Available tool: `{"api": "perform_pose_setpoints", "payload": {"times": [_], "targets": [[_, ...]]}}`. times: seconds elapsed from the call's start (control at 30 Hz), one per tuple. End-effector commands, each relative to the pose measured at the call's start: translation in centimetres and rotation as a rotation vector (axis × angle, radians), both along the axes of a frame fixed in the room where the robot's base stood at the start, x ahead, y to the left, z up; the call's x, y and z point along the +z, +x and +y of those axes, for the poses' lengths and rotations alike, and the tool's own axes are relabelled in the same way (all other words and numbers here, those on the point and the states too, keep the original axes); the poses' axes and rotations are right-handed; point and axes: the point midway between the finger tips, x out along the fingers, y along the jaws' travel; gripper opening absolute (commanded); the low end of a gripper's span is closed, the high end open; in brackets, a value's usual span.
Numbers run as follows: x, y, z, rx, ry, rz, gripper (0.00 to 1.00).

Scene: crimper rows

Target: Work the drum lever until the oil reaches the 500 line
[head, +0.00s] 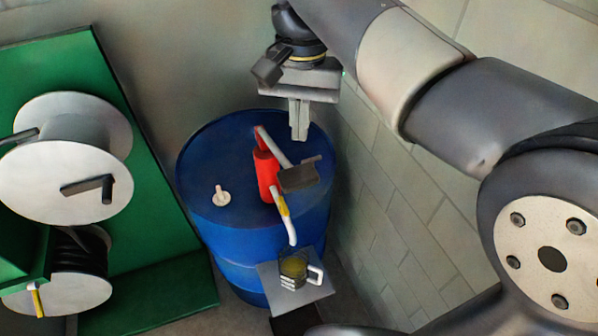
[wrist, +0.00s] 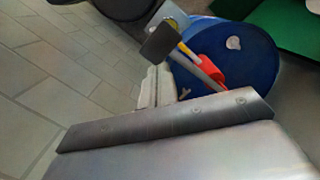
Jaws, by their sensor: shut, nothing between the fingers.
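A blue drum (head: 215,160) stands by the wall with a red hand pump (head: 267,176) on its lid. The pump's lever is a pale bar ending in a dark paddle-like grip (head: 298,178), toward the right of the lid. A spout (head: 286,215) with a yellow band bends down over a clear jug (head: 293,268) with dark markings and a white handle. Yellowish oil shows in the jug; its level against the lines is too small to read. My gripper (head: 300,136) is shut and empty, above the lid behind the lever. The wrist view shows the fingers (wrist: 156,90) beside the dark grip (wrist: 160,42), apparently apart.
The jug stands on a grey plate (head: 318,292) in front of the drum. A green rack (head: 150,150) with cable reels (head: 65,185) stands at the left. A block wall (head: 375,190) is close on the right. A white cap (head: 221,196) sits on the lid.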

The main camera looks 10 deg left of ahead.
Motion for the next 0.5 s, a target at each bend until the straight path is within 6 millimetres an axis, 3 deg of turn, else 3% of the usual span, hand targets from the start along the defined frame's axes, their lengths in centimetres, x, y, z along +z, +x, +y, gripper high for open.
{"api": "perform_pose_setpoints", "payload": {"times": [0.17,0.5], "targets": [[-1.0,-0.1,0.0,0.000,-0.001,0.002,0.00],[-5.8,-0.6,0.0,0.001,0.000,0.000,0.00]]}}
